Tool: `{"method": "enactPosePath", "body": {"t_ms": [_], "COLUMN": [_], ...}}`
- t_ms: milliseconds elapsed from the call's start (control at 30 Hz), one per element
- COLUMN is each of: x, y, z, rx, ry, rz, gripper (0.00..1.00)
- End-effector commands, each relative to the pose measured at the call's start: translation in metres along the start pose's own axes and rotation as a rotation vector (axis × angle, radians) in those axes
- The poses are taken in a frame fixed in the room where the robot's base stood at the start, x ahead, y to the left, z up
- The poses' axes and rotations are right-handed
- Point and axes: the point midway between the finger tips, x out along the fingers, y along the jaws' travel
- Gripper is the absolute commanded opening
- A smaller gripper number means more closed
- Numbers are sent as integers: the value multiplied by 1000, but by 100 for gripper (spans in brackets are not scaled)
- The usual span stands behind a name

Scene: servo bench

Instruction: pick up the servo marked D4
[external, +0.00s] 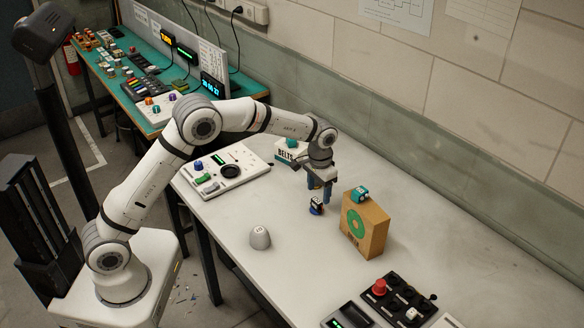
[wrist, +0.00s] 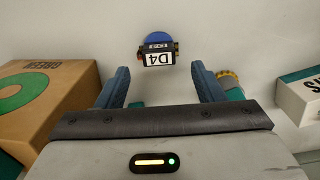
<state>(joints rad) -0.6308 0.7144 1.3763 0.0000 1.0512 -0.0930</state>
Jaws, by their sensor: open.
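The servo marked D4 (wrist: 159,59) is small and dark with a white label and a blue round part. In the wrist view its label reads upside down, and it lies past the fingertips, roughly centred between them. In the external view the servo (external: 316,208) sits on the white bench just below my gripper (external: 321,192). My gripper (wrist: 160,72) is open and empty, fingers pointing down, with one finger on each side of the servo's line. I cannot tell the exact height gap.
A cardboard box (external: 372,226) with a teal servo (external: 360,193) on top stands close right. A white BELTS box (external: 286,157) with a teal item on it stands behind.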

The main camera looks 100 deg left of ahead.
Motion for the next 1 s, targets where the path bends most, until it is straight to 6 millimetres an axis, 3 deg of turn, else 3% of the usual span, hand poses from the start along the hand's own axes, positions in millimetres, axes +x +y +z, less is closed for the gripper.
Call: {"method": "enactPosePath", "body": {"t_ms": [300,633,1000], "x": [43,51,51], "y": [1,1,1], "z": [6,5,5], "rx": [1,1,1], "ry": [-2,0,0], "rz": [0,0,0], "gripper": [62,62,32]}}
